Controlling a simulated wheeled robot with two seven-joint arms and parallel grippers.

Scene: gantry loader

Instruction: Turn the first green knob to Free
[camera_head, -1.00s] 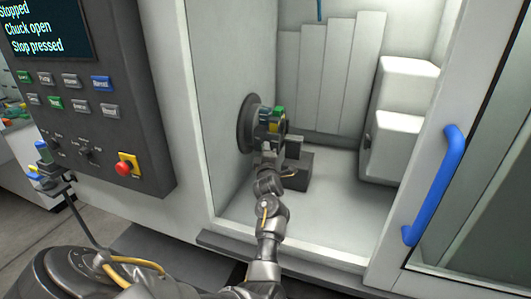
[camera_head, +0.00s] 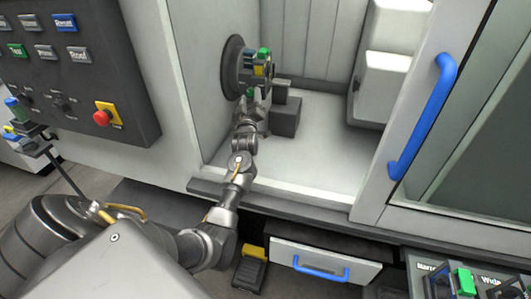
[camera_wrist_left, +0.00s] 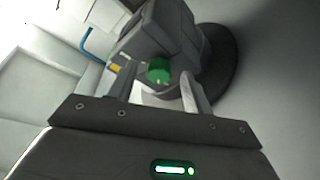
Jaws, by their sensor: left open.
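My left gripper (camera_head: 252,97) reaches into the machine, just below the fixture on the round dark chuck (camera_head: 233,68). In the left wrist view its two fingers (camera_wrist_left: 160,92) are open, with a round green knob (camera_wrist_left: 159,70) between and slightly beyond their tips; I cannot tell whether they touch it. A green block-like part (camera_head: 264,54) tops the fixture. I cannot read a Free label. My right gripper is not in view.
A control panel (camera_head: 75,95) with a red stop button (camera_head: 103,117) is at left. The door has a blue handle (camera_head: 425,115). A drawer (camera_head: 325,262) and a yellow-black pedal (camera_head: 252,268) are below.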

